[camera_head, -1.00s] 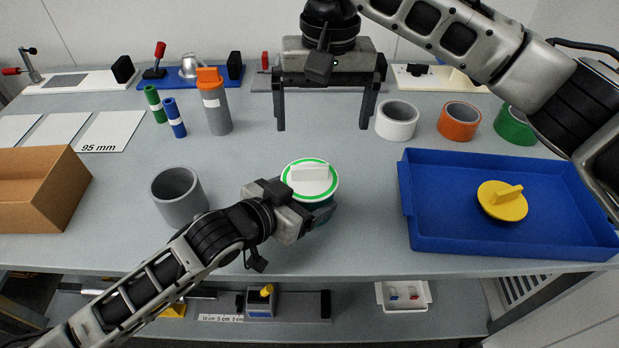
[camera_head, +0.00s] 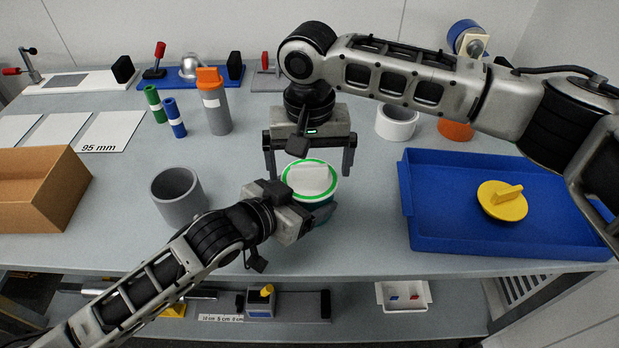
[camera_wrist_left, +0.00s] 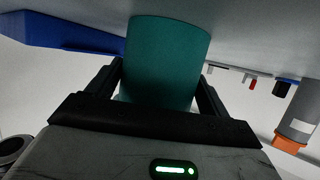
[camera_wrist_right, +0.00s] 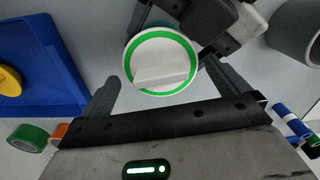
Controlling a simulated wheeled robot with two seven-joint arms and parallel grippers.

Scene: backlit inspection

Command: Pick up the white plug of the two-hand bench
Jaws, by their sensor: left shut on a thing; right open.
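The white plug (camera_head: 309,177) is a round lid with a raised bar handle. It sits on top of a teal cylinder, with a green ring around it. My left gripper (camera_head: 318,217) is shut on the teal cylinder (camera_wrist_left: 165,60) from the side; its fingers flank it in the left wrist view. My right gripper (camera_head: 309,172) is open above and just behind the plug, pointing down. In the right wrist view the plug (camera_wrist_right: 160,62) shows ahead of the open fingers, with the bar handle between them and nothing gripped.
A blue tray (camera_head: 425,236) holding a yellow plug (camera_head: 502,200) is at the right. A grey cup (camera_head: 179,195) stands left of the cylinder. A cardboard box (camera_head: 75,190) is at the far left. White and orange rings (camera_head: 397,122) stand behind the tray.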

